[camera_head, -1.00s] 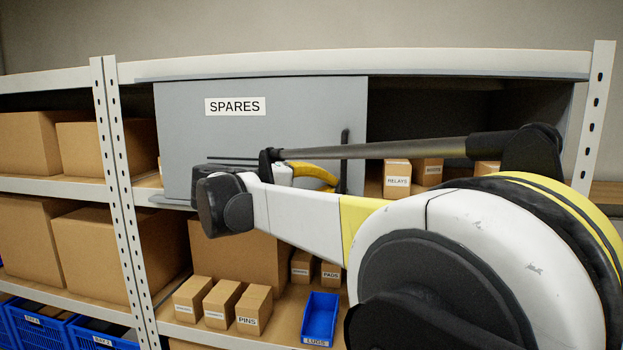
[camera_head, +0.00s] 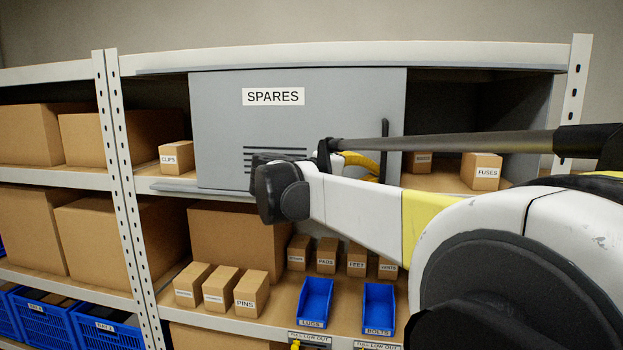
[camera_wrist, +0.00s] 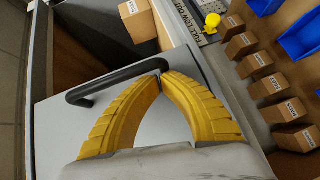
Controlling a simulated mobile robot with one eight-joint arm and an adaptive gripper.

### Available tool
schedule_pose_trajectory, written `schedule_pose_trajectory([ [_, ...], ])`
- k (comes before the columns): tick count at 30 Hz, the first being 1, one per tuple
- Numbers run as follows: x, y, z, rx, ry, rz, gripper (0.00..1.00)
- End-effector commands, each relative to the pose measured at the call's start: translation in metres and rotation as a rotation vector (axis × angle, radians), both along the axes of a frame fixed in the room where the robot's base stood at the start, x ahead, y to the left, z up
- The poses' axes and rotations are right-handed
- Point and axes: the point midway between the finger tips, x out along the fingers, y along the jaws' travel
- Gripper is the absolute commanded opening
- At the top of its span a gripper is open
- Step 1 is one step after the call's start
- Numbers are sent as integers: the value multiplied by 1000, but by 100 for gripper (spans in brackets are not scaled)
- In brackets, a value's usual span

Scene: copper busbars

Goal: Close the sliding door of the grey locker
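The grey locker door (camera_head: 300,125), labelled SPARES, covers the middle of the upper shelf bay. To its right the dark locker opening (camera_head: 480,110) shows. Its black bar handle (camera_head: 385,140) stands upright near its right edge. My gripper (camera_head: 376,166) is just left of the handle, low on the door, and my arm partly hides it. In the wrist view my gripper (camera_wrist: 161,78) has its yellow fingertips together beside one end of the handle (camera_wrist: 115,80). The tips seem to touch the handle's side; nothing shows between them.
A FUSES box (camera_head: 482,172) and another small box stand inside the opening. A CLIPS box (camera_head: 176,157) stands left of the door. Small boxes and blue bins (camera_head: 316,302) fill the shelf below. A perforated upright (camera_head: 122,180) stands at left.

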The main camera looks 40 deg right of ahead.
Motion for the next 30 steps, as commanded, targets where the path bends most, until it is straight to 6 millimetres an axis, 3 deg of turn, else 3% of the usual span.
schedule_pose_trajectory([
  [1,-17,-13,-1,0,0,-9,0],
  [18,-174,-136,-1,0,-1,-10,0],
  [24,-215,-169,-1,0,-1,-7,0],
  [30,-240,-189,0,0,0,-4,0],
])
